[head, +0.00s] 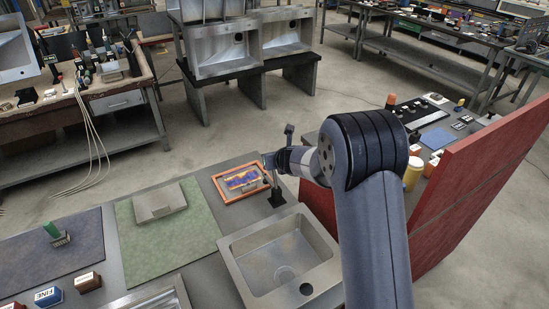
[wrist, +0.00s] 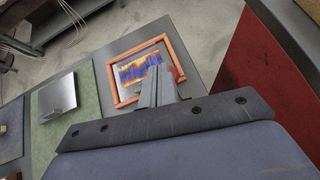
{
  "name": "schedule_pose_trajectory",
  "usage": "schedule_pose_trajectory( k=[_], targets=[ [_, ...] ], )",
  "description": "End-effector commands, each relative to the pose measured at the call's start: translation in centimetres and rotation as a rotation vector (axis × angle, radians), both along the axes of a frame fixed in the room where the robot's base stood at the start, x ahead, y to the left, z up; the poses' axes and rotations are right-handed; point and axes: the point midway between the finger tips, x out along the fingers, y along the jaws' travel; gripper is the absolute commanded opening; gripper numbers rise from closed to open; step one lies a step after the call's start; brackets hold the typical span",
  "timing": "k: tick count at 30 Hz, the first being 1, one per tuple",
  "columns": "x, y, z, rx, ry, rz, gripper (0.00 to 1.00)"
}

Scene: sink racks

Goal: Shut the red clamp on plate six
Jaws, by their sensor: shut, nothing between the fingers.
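My gripper (wrist: 156,76) is shut and empty, with its fingers over the near edge of an orange frame in the wrist view. A small red piece (wrist: 175,72), which looks like part of the red clamp, shows just right of the fingers; the rest of it is hidden. In the head view my gripper (head: 268,163) is at the right end of the orange frame (head: 222,194), close to a dark block with an upright post (head: 278,198). I cannot tell whether it touches anything. No plate number is readable, so I cannot tell which is plate six.
A steel sink (head: 256,262) sits in front of the frame. A green mat (head: 190,232) with a metal piece (head: 160,202) lies to the left. Farther left, a green-handled clamp (head: 57,236) stands on a dark mat. A red panel (head: 485,190) rises at right.

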Motion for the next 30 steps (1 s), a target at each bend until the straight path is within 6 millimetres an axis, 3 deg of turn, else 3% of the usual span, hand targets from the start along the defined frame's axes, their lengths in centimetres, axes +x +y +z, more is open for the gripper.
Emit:
schedule_pose_trajectory(
  k=[8,24,30],
  targets=[
    [-0.5,-0.3,0.5,0.0,0.0,0.0,0.0],
    [-6.5,-3.2,5.4,0.0,-0.001,-0.001,0.0],
    [-7.7,-3.7,6.3,0.0,-0.001,0.0,0.0]
  ],
)
